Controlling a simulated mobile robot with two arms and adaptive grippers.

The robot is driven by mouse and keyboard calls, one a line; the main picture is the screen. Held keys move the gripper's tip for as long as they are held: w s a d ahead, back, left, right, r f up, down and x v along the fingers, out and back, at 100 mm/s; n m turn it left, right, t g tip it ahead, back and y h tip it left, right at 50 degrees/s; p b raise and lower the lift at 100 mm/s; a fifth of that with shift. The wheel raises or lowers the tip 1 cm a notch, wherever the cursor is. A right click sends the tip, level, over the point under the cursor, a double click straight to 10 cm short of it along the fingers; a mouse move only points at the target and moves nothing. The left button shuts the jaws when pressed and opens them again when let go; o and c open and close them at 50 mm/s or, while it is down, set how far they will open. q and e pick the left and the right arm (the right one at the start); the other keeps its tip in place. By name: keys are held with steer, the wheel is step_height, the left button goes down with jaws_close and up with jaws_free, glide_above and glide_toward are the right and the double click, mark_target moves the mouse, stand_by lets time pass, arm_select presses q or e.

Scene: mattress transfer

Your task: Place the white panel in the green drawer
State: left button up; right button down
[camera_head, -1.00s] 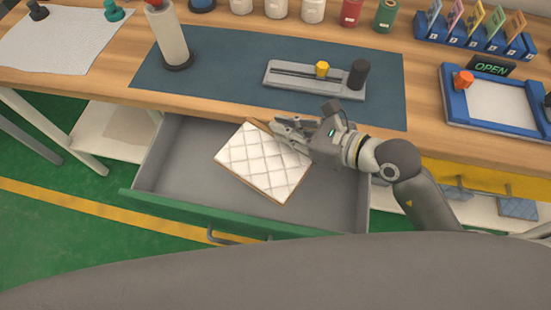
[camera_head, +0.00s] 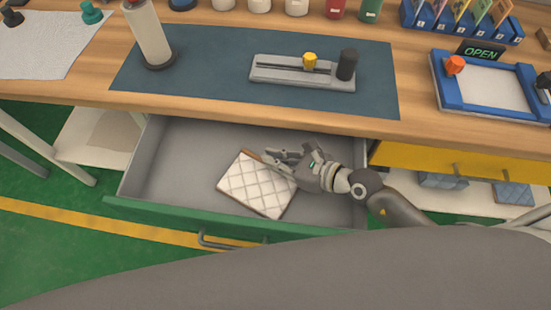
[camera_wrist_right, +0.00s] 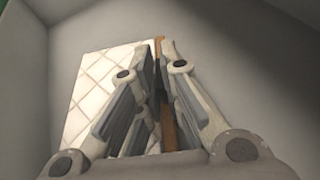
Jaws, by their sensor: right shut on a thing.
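The white panel (camera_head: 255,185) is quilted with a diamond pattern and has a thin brown edge. It is inside the open green drawer (camera_head: 180,219), which has a grey interior and a green front. My right gripper (camera_head: 277,160) is shut on the panel's edge on the far right side. In the right wrist view the fingers (camera_wrist_right: 160,75) pinch the brown edge, with the white panel (camera_wrist_right: 100,80) to their left. I cannot tell whether the panel touches the drawer floor. My left gripper is not in view.
The wooden bench top (camera_head: 75,84) with a blue mat (camera_head: 210,60) lies above the drawer. A slider fixture (camera_head: 300,73) and a white roll (camera_head: 150,38) stand on the mat. A yellow drawer (camera_head: 420,158) is at right. The drawer's left part is clear.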

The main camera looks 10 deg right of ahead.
steer(key=shift+r, duration=0.1)
steer(key=shift+f, duration=0.2)
steer(key=c, duration=1.6)
jaws_free()
steer(key=shift+r, duration=0.15)
steer(key=shift+s+d+r, duration=0.1)
steer(key=v, duration=0.6)
steer(key=shift+b, duration=0.3)
steer(key=shift+s+d+r, duration=0.2)
steer(key=shift+s+d, duration=0.15)
steer(key=shift+d, duration=0.15)
steer(key=shift+r, duration=0.1)
